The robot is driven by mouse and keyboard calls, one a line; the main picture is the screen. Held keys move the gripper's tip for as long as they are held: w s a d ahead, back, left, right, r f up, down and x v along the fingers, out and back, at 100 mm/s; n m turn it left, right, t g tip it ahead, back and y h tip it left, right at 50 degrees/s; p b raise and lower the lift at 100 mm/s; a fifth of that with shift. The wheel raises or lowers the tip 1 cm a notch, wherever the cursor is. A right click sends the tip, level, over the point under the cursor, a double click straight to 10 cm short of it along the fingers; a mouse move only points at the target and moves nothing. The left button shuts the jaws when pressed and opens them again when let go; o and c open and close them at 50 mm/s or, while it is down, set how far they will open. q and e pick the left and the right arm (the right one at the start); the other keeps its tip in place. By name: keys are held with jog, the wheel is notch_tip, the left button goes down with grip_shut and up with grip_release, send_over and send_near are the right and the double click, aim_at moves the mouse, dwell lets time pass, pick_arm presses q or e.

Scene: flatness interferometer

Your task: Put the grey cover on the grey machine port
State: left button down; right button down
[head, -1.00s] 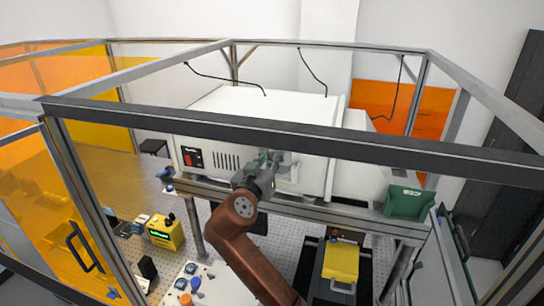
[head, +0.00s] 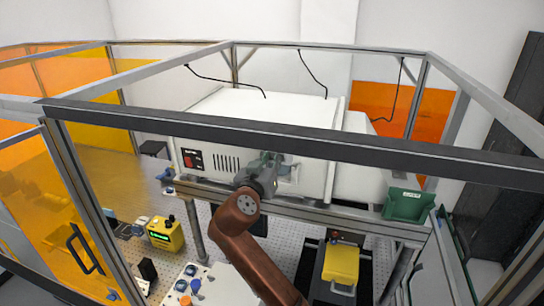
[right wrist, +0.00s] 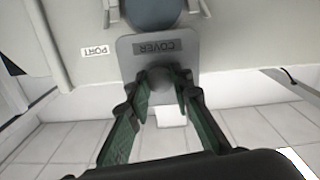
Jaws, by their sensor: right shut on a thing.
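The grey cover (right wrist: 135,54) is a flat plate with rounded corners, a dark COVER label and a round knob (right wrist: 160,78). My right gripper (right wrist: 158,86) is shut on the cover by this knob. A round blue-grey shape, seemingly the machine port (right wrist: 152,10), lies just above the cover at the top edge of the right wrist view, partly cut off, between light rails. Whether cover and port touch, I cannot tell. In the head view my right gripper (head: 268,165) is at the front of the white machine (head: 310,150); the cover is not clear there. My left gripper is not in view.
A PORT label (right wrist: 98,51) is on the machine face. A dark frame bar (head: 290,135) crosses in front of the machine. A green bin (head: 408,204) hangs at right. A yellow case (head: 341,263) and yellow instrument (head: 166,233) stand below.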

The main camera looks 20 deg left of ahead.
aim_at(274, 155)
jog(key=shift+w+f, duration=0.1)
jog(key=shift+w, duration=0.6)
jog(key=shift+w+f, duration=0.1)
jog(key=shift+w, duration=0.9)
notch_tip(274, 155, down, 6)
jog(key=b, duration=0.5)
dwell(5.5)
